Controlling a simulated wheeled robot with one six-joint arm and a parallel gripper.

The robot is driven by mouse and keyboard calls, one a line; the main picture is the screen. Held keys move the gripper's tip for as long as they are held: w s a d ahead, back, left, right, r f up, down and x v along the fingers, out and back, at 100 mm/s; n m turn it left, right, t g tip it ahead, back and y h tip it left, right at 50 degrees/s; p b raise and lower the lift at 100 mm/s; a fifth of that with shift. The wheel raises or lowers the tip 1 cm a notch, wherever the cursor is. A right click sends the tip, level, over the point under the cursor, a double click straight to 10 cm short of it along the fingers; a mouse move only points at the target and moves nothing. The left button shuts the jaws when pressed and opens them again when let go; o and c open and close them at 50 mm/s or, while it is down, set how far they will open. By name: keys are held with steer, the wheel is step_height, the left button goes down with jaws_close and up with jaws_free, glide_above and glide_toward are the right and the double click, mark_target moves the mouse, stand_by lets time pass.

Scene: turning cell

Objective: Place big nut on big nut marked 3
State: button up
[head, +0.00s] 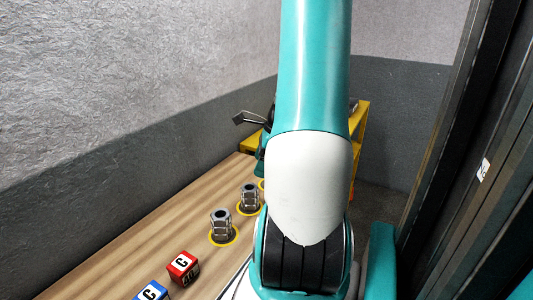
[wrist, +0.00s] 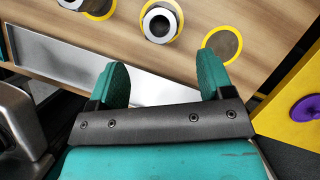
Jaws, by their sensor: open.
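Metal nuts stand on the wooden table. In the head view one hex nut (head: 222,226) stands upright in a yellow ring, and another nut (head: 249,196) stands farther back. Both look tall, perhaps stacked. In the wrist view a round-holed nut (wrist: 159,23) sits in a yellow ring above the gap between my fingers, and another nut (wrist: 97,7) is cut off at the top left. A yellow ring (wrist: 223,44) beside my right finger has no nut on it. My gripper (wrist: 160,62) is open and empty. No mark 3 is readable.
A red cube (head: 183,267) and a blue cube (head: 151,291), both with a letter C, lie at the table's near end. A metal strip (wrist: 60,60) runs along the table edge. A yellow stand (wrist: 296,95) with a purple disc is at the right.

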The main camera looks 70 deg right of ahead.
steer(key=w+a+r+n+g+y, duration=0.1)
steer(key=w+a+r+n, duration=0.2)
steer(key=a+n, duration=0.4)
steer(key=w+a+r+n, duration=0.3)
steer(key=a+n, duration=0.3)
steer(key=a, duration=0.4)
steer(key=w+a+r+n+g+y, duration=0.1)
steer(key=w+a+r+n, duration=0.25)
steer(key=a+n, duration=0.35)
steer(key=s+a+n+g, duration=0.1)
steer(key=s+a+n, duration=0.4)
steer(key=a+n, duration=0.4)
steer(key=s+a+r+n+g, duration=0.1)
steer(key=s+a+n, duration=0.5)
steer(key=a+n, duration=0.3)
steer(key=shift+s+a+r, duration=0.15)
steer(key=shift+a, duration=0.9)
